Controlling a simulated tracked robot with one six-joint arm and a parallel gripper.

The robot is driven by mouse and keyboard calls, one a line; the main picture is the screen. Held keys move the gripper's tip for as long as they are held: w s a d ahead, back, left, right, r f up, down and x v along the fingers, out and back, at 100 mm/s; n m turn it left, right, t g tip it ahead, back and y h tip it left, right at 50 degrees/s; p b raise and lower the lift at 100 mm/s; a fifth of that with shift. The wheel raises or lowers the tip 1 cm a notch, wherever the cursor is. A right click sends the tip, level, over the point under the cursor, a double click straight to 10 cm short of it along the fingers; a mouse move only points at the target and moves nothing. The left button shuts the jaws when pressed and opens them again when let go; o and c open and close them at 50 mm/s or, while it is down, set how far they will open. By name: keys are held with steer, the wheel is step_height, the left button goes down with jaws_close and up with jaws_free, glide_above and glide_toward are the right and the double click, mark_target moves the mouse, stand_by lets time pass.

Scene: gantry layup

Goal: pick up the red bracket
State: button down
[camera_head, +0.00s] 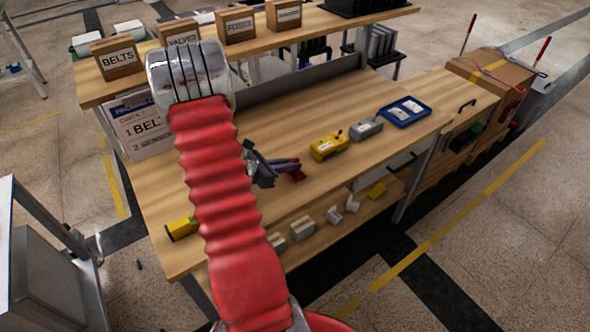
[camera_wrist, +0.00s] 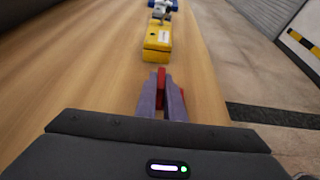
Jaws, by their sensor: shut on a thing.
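The red bracket (camera_head: 297,176) is at the tips of my gripper (camera_head: 290,166) over the wooden bench top in the head view. In the wrist view, a red part of the bracket (camera_wrist: 161,76) shows between the two grey-purple fingers of my gripper (camera_wrist: 161,84), and a little red shows beside the right finger. My gripper is shut on the bracket. The fingers hide much of it. I cannot tell whether it touches the bench or is held just above it.
A yellow box (camera_head: 328,147), a grey box (camera_head: 366,130) and a blue tray (camera_head: 404,112) stand along the bench (camera_head: 340,105) to the right. Small labelled boxes, including BELTS (camera_head: 118,56), stand on the raised shelf behind. Small parts lie on the lower shelf. Bench wood around the bracket is clear.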

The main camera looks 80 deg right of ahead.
steer(key=shift+r, duration=0.1)
stand_by(0.3)
step_height(320, 180, up, 10)
steer(key=shift+f, duration=0.1)
stand_by(0.5)
steer(key=shift+s, duration=0.1)
stand_by(0.9)
